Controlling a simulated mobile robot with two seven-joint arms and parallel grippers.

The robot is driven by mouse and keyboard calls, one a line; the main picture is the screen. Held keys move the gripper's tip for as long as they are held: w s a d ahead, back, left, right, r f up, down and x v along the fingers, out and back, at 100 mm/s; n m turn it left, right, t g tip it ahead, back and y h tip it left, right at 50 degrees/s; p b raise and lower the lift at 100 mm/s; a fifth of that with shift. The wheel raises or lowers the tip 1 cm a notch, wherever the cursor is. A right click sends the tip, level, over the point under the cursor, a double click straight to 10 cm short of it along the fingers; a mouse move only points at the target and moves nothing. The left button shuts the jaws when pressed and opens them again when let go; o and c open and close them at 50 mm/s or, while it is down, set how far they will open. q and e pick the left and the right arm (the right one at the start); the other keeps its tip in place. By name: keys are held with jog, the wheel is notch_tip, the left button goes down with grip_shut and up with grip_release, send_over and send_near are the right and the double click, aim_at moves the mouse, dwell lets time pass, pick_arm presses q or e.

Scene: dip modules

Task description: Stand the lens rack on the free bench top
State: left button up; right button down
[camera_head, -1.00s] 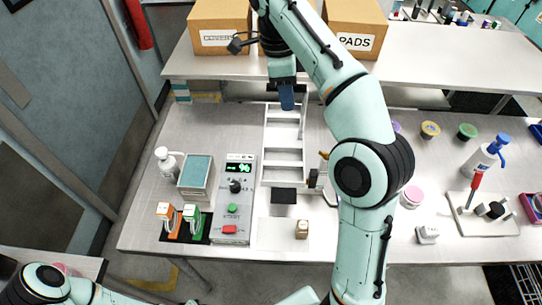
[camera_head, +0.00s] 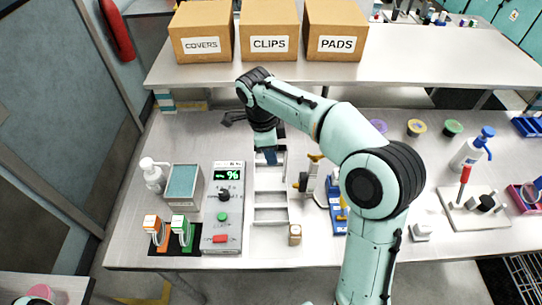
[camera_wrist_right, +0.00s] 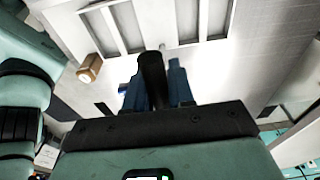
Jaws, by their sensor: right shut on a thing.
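The lens rack (camera_head: 271,208) is a pale, ladder-like frame with several open slots, in the middle of the bench beside the grey control box. My right gripper (camera_head: 267,156) is at its far end. In the right wrist view the gripper's blue fingers (camera_wrist_right: 155,88) are closed around a dark post, and the rack's bars (camera_wrist_right: 160,22) show just beyond. Whether the rack touches the bench top (camera_head: 125,225) or hovers slightly above it I cannot tell. My left gripper is out of view.
The control box (camera_head: 228,195) stands close left of the rack. A small brown-and-white block (camera_head: 295,235) is near its front right corner. A blue holder (camera_head: 337,208) and a microscope-like device (camera_head: 308,180) stand to the right. Boxes sit on the shelf behind.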

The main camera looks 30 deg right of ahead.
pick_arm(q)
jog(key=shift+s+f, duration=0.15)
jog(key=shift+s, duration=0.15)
pick_arm(e)
jog(key=shift+s+f, duration=0.15)
jog(key=shift+f, duration=0.55)
jog(key=c, duration=1.4)
grip_release()
jog(key=shift+f, duration=0.2)
jog(key=o, duration=0.4)
jog(key=shift+o, duration=0.2)
jog(key=shift+r, duration=0.1)
